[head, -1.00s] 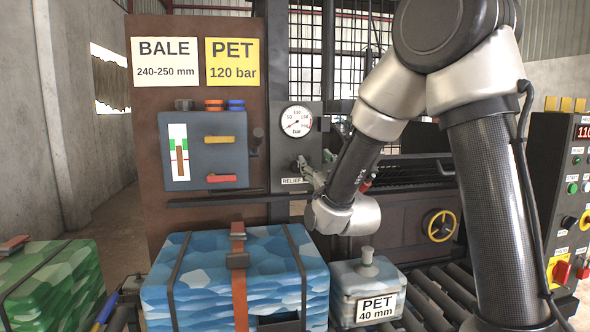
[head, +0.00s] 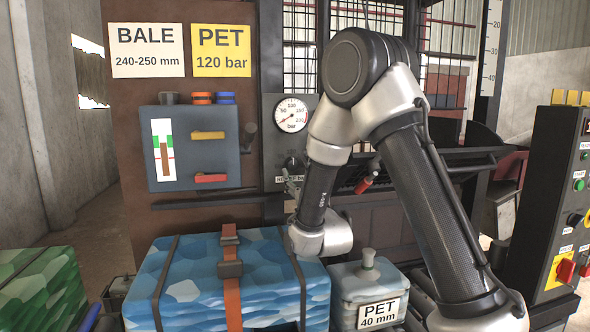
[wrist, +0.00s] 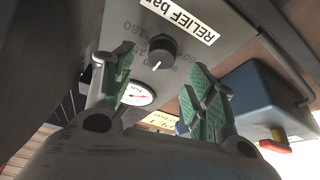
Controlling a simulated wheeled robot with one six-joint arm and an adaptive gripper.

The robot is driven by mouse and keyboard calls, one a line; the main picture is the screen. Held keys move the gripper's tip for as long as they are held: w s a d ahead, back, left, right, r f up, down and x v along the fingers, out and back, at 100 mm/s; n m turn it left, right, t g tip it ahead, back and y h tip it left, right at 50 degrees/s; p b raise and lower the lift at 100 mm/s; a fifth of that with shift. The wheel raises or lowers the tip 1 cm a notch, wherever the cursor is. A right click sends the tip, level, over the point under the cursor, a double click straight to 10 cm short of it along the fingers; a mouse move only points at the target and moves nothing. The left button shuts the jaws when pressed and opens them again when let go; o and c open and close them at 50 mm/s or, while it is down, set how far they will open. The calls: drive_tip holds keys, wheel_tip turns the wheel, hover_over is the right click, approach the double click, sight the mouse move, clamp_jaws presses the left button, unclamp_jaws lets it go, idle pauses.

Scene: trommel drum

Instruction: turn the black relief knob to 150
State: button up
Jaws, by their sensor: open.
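In the head view the knob (head: 292,162) is small, below the round gauge (head: 291,115). My gripper (wrist: 162,90) is open, its green-padded fingers spread with the knob beyond the gap between them. No contact shows.
A blue bale (head: 185,285) and a PET 40 mm block (head: 368,285) with a top knob lie below my wrist. A blue-grey box (head: 195,148) with yellow and red levers is left of the gauge. A red-handled lever (head: 366,184) is to the right. A control panel (head: 560,190) stands far right.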

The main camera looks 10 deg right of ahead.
sight(293, 165)
drive_tip(key=shift+x, duration=2.2)
drive_tip(key=shift+f, duration=0.1)
drive_tip(key=c, duration=1)
